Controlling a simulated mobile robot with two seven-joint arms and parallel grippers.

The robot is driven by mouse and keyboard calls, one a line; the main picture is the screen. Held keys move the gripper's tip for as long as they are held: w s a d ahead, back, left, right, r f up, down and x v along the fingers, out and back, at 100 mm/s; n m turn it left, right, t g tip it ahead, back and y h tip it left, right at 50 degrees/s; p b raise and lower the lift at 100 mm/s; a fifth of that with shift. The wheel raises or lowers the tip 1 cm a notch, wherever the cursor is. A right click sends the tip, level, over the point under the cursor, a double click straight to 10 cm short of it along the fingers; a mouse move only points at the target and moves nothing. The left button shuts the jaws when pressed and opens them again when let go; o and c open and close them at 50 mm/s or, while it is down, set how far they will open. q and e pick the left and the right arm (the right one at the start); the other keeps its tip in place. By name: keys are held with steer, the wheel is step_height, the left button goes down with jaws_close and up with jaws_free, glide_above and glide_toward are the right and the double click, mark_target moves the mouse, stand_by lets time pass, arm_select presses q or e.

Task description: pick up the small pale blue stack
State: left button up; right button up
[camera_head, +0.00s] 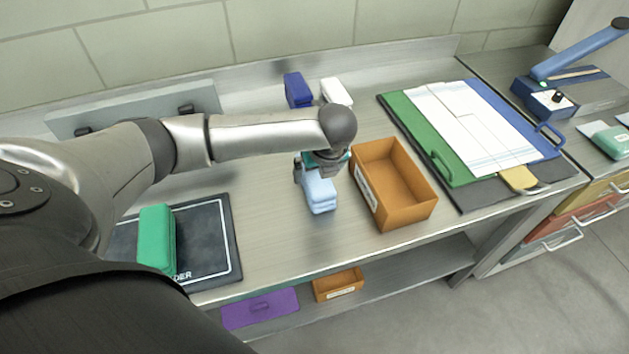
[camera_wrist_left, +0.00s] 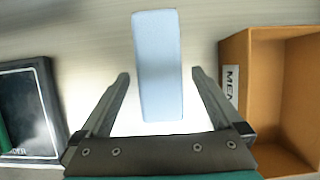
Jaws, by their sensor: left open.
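The small pale blue stack (camera_head: 320,193) lies on the metal bench, left of the orange-brown open box. My left gripper (camera_head: 312,172) is above its far end and hides part of it in the head view. In the left wrist view the stack (camera_wrist_left: 158,65) lies lengthwise between the two open fingers of my left gripper (camera_wrist_left: 160,75), with a gap on each side. I cannot tell whether the fingers are down at its height. My right gripper is not in view.
The open box (camera_head: 408,215) stands close right of the stack. A dark blue stack (camera_head: 297,90) and a white stack (camera_head: 336,92) are behind. A green stack (camera_head: 156,238) sits on a black mat (camera_head: 222,240) at left. Bare bench lies in front of the stack.

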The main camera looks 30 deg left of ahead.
mark_target(315, 174)
arm_select(q)
steer(key=x, duration=0.3)
steer(key=shift+a+f+b, duration=0.2)
steer(key=shift+f+b, duration=0.05)
steer(key=shift+b, duration=0.05)
steer(key=shift+r, duration=0.1)
steer(key=c, duration=1.4)
